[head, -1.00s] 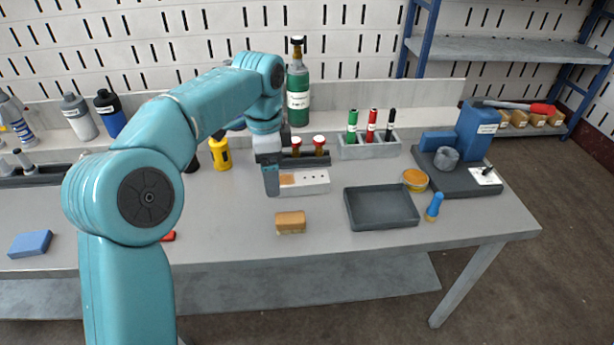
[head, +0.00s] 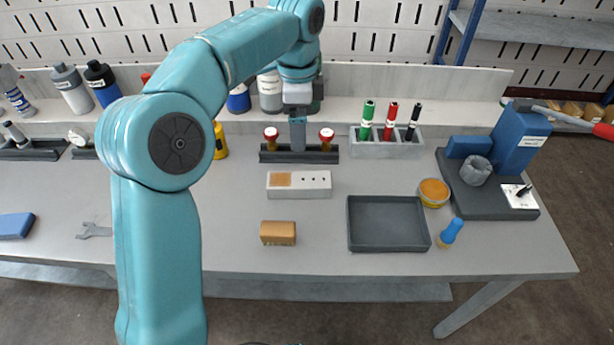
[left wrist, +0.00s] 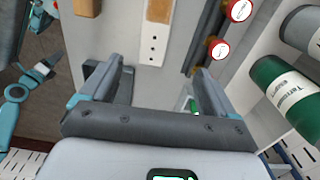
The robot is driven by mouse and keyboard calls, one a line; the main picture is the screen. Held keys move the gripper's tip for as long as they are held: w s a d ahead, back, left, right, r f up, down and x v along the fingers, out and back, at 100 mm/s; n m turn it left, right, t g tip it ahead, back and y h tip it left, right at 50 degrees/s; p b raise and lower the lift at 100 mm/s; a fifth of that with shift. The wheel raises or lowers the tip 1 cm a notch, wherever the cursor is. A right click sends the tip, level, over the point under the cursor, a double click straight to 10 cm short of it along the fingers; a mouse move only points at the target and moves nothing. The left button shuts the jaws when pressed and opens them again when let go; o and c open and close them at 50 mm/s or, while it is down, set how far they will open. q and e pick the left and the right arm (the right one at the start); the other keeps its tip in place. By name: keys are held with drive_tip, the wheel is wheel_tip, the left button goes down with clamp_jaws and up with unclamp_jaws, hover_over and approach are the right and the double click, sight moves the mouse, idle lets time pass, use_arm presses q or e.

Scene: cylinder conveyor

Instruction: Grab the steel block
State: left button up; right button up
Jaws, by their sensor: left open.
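No block is plainly steel-coloured in the head view. A small block (head: 278,233) lies alone on the table left of the dark tray. It looks brownish there. My left gripper (head: 298,140) points down in front of the rack with red-topped knobs, farther back than the small block. In the left wrist view my left gripper (left wrist: 158,85) has its fingers apart with nothing between them. My right gripper is not seen.
A pale block with holes (head: 315,184) lies between the rack (head: 270,157) and the small block. The dark tray (head: 350,243) is to the right. The marker holder (head: 400,149) and bottles (left wrist: 285,90) stand behind. The table around the small block is clear.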

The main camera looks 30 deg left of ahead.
sight(299, 180)
use_arm(q)
drive_tip(key=f+b, duration=0.1)
drive_tip(key=f, duration=0.3)
drive_tip(key=f+b, duration=0.1)
drive_tip(key=f, duration=0.2)
drive_tip(key=f+b, duration=0.2)
drive_tip(key=f, duration=0.2)
drive_tip(key=shift+s+f, duration=0.3)
drive_tip(key=shift+s, duration=0.05)
drive_tip(key=f, duration=0.2)
drive_tip(key=f+b, duration=0.1)
drive_tip(key=shift+s+d+f, duration=0.2)
drive_tip(key=shift+f, duration=0.2)
drive_tip(key=shift+w+f, duration=0.1)
drive_tip(key=shift+f, duration=0.35)
drive_tip(key=shift+r, duration=0.1)
drive_tip(key=c, duration=1.3)
drive_tip(key=shift+r, duration=0.1)
